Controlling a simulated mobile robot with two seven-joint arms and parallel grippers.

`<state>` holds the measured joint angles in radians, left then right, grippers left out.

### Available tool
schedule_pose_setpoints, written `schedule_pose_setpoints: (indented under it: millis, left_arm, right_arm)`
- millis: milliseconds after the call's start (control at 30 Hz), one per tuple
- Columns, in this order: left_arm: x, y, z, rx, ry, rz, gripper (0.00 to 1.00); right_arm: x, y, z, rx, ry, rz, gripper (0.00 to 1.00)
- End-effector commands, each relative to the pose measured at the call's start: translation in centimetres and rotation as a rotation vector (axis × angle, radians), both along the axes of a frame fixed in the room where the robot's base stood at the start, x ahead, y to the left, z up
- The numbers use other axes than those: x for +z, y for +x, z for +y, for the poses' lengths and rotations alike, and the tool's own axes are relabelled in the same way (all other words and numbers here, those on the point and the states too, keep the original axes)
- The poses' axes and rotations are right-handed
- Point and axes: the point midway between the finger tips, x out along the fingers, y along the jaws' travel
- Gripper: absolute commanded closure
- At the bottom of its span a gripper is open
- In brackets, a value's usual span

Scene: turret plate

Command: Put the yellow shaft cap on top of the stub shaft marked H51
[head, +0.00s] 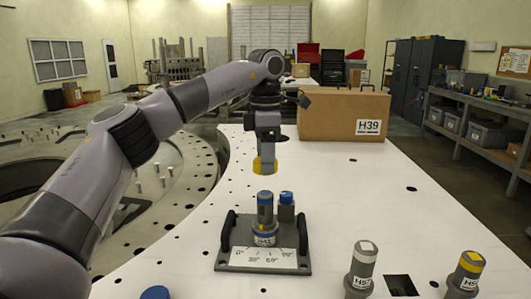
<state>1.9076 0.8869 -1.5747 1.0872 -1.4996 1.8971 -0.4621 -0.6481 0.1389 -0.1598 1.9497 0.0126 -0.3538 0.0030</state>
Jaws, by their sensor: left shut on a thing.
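My left gripper (266,158) is shut on the yellow shaft cap (258,167). The cap shows as yellow edges on both sides of the fingers; the rest is hidden. The gripper points down and holds it above and behind the grey fixture, clear of the table. Two grey stub shafts stand at the front right: one with a pale top (363,262) and one with a yellow band (468,267). Their labels begin with H5, but I cannot surely read the last digits. A blue-topped shaft (265,212) stands in the fixture. My right gripper is not in view.
The fixture plate (230,262) has two black handles and a second blue-topped cylinder (286,206). A cardboard box (330,115) marked H39 stands at the back. A blue round top (155,292) shows at the lower edge. The white table right of the fixture is mostly clear.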

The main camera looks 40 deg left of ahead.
Motion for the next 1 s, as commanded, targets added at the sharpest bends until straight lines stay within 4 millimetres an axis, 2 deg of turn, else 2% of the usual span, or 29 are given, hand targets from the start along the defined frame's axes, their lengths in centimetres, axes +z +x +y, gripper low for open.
schedule_pose_setpoints:
  millis: [1000]
  left_arm:
    - [-5.3,0.0,0.0,0.001,-0.002,0.001,0.71]
  right_arm:
    - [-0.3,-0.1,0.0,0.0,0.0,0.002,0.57]
